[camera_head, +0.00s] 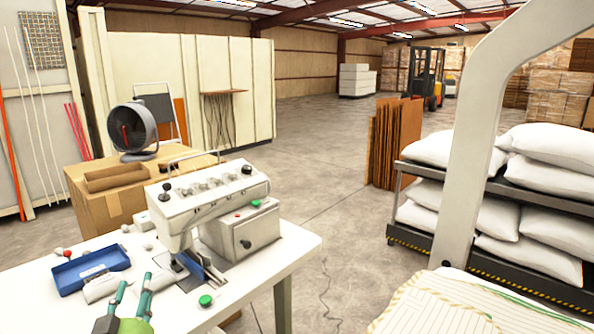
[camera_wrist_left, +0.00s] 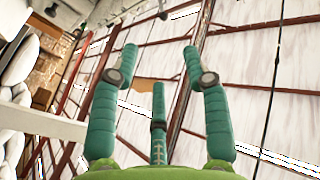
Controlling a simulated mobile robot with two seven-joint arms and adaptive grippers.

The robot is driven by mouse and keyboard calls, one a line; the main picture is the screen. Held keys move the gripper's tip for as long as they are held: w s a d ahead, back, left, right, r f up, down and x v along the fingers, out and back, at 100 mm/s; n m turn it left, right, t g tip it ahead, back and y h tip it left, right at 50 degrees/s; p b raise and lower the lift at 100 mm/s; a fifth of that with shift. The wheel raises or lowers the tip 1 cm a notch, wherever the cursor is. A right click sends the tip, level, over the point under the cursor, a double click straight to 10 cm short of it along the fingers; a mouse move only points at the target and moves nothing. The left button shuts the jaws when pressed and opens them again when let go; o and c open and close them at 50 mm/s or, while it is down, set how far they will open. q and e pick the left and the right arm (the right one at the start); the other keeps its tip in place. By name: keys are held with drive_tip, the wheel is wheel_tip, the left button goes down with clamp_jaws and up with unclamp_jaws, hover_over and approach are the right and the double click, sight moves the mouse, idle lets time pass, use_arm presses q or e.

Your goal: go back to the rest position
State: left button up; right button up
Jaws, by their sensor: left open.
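My left gripper (camera_head: 132,293) shows at the bottom left of the head view, in front of the white worktable (camera_head: 290,247) or over its near edge; I cannot tell which. Its green fingers point up. In the left wrist view the gripper (camera_wrist_left: 158,68) has its three fingers spread apart with nothing between them. Behind them are the roof beams and pale roof panels. My right gripper is in neither view.
A white sewing machine (camera_head: 208,198) and a blue tray (camera_head: 92,270) are on the worktable. A cardboard box (camera_head: 100,205) with a fan (camera_head: 130,129) stands behind. A cart (camera_head: 395,235) of white pillows (camera_head: 560,145) is at right.

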use_arm(q)
drive_tip(key=s+d+f+g+h, duration=0.1)
drive_tip(key=s+f+g, duration=0.25)
drive_tip(key=f, duration=0.45)
drive_tip(key=s+d+f+g, duration=0.1)
drive_tip(key=s+f+g, duration=0.25)
drive_tip(key=f, duration=0.45)
drive_tip(key=s+d+f+m+g+h, duration=0.1)
drive_tip(key=s+d+f+g, duration=0.25)
drive_tip(key=s, duration=0.35)
drive_tip(key=s+d+f+m+g+h, duration=0.1)
drive_tip(key=s+d+f+g, duration=0.1)
drive_tip(key=s+f+g, duration=0.3)
drive_tip(key=s+d+f+g+h, duration=0.1)
drive_tip(key=s+d+f+h, duration=0.15)
drive_tip(key=s, duration=0.55)
wheel_tip(320, 180, down, 24)
drive_tip(key=s+r, duration=0.1)
drive_tip(key=s, duration=0.1)
drive_tip(key=s+a+f+g+y, duration=0.1)
drive_tip(key=s+a+f+g, duration=0.1)
drive_tip(key=s+f, duration=1.2)
drive_tip(key=shift+s+a+f+m, duration=0.25)
drive_tip(key=shift+s+a+m, duration=0.2)
drive_tip(key=shift+s, duration=0.2)
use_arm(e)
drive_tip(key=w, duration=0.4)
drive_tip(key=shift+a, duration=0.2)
